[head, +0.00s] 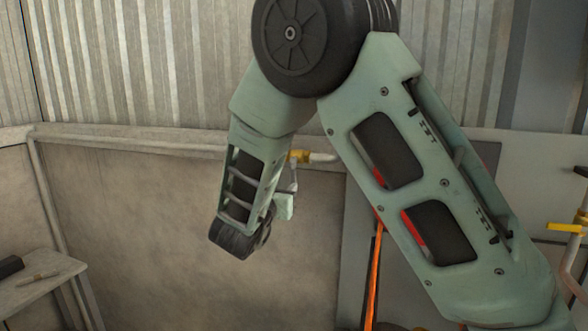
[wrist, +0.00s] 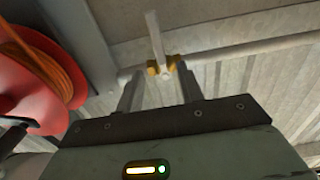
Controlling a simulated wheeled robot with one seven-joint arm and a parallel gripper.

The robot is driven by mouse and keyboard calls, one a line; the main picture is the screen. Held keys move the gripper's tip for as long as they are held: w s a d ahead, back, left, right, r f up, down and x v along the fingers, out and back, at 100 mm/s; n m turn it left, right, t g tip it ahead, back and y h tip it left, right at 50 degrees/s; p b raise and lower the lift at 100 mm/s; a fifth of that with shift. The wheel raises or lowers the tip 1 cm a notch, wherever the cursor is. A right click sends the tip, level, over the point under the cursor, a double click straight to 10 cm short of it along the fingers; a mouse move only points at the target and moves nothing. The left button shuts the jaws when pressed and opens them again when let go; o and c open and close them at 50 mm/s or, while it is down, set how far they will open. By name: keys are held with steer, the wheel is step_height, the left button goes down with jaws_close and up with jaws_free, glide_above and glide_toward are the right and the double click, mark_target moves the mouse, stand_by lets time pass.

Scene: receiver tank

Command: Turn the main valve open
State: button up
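A valve with a brass-yellow body (wrist: 163,66) and a pale grey lever (wrist: 155,34) sits on a grey pipe along the wall in the wrist view. Its yellow part also shows in the head view (head: 299,156), just past my forearm. My gripper (wrist: 158,71) is open, with its two dark fingers apart and pointing toward the valve. The valve body appears between the fingertips and the lever stands beyond them. No contact is visible, and the exact gap is hard to judge. In the head view my arm hides most of the gripper.
A red hose reel (wrist: 35,85) with orange hose is close on the left in the wrist view. Another yellow-handled fitting (head: 567,227) stands at the right edge of the head view. A bench (head: 40,285) is at lower left. The wall between looks clear.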

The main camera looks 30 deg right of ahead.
mark_target(293, 177)
steer(key=p+x, duration=0.4)
steer(key=x, duration=0.5)
steer(key=shift+w+d+r, duration=0.1)
steer(key=shift+w+d, duration=0.05)
steer(key=shift+d, duration=0.05)
steer(key=shift+w+d, duration=0.4)
steer(key=shift+d, duration=0.1)
jaws_close()
